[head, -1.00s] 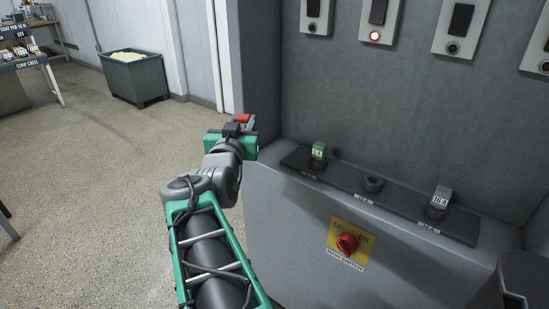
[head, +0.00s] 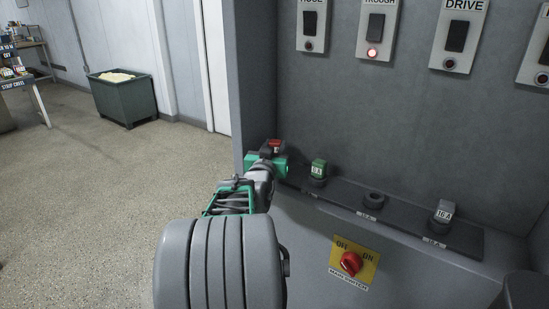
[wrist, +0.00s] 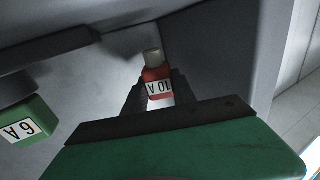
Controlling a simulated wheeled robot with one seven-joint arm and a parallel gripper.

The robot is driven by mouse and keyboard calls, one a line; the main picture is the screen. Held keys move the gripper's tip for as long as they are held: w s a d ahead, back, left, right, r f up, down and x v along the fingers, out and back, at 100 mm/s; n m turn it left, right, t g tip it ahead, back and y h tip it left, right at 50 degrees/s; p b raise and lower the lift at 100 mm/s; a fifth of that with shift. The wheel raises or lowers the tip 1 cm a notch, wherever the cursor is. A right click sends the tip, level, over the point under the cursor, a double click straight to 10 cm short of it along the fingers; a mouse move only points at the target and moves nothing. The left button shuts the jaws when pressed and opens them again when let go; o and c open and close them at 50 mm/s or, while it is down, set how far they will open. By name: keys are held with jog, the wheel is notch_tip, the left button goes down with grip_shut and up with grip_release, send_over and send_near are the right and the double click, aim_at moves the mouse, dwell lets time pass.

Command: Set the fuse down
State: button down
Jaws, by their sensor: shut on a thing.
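My gripper (head: 274,153) is shut on a red fuse (head: 275,144) at the left end of the grey ledge. In the wrist view the red fuse (wrist: 157,86) sits between the dark fingers, its upside-down label reads 10 A and its pale tip points away from the gripper. Whether it touches anything below cannot be told. The dark fuse rack (head: 403,219) holds a green 6 A fuse (head: 318,169) at its left and a grey 16 A fuse (head: 444,211) at its right. The middle socket (head: 374,199) is empty.
A red main switch (head: 350,263) on a yellow plate is on the cabinet front. Switch plates (head: 377,28) with lamps line the wall above, one lamp lit red. A green bin (head: 124,97) stands on the floor at the back left.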

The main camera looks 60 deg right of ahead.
notch_tip(320, 180, down, 3)
jog(key=shift+r+b, duration=0.15)
jog(key=shift+b, duration=0.4)
jog(key=shift+f, duration=0.35)
jog(key=shift+w+r, duration=0.15)
jog(key=shift+r, duration=0.05)
jog(key=shift+f, duration=0.25)
jog(key=c, duration=1.3)
grip_release()
jog(key=shift+r, duration=0.1)
